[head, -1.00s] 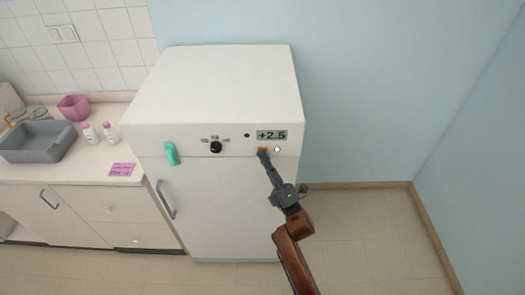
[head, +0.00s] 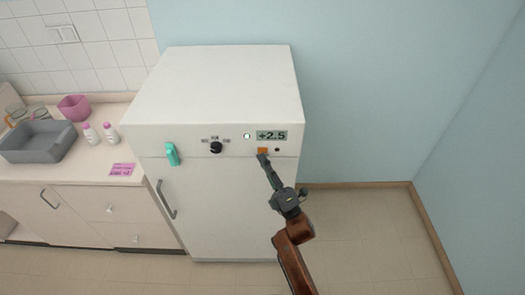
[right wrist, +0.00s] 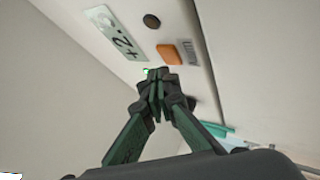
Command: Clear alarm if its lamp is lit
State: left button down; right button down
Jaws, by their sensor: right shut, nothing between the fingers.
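A white refrigerator (head: 220,85) has a control strip with a display (head: 271,135) reading +2.5. An orange button (head: 262,150) sits below the display; it also shows in the right wrist view (right wrist: 168,54). A small round lamp (head: 277,150) right of the button is dark, and it is dark in the right wrist view (right wrist: 152,21) too. Another small lamp (head: 247,136), left of the display, glows whitish green. My right gripper (head: 262,158) is shut and empty, its tips just below the button. The right wrist view shows the tips (right wrist: 157,76) clear of the orange face. My left gripper is out of view.
A black knob (head: 215,147) and a teal item (head: 172,154) are on the refrigerator front, above a door handle (head: 165,199). Floor at right is clear.

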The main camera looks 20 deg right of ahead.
jog(key=s, duration=0.2)
jog(key=s+a+p, duration=0.1)
jog(key=s, duration=0.1)
jog(key=shift+s+a, duration=0.2)
jog(key=shift+s, duration=0.2)
dwell(0.7)
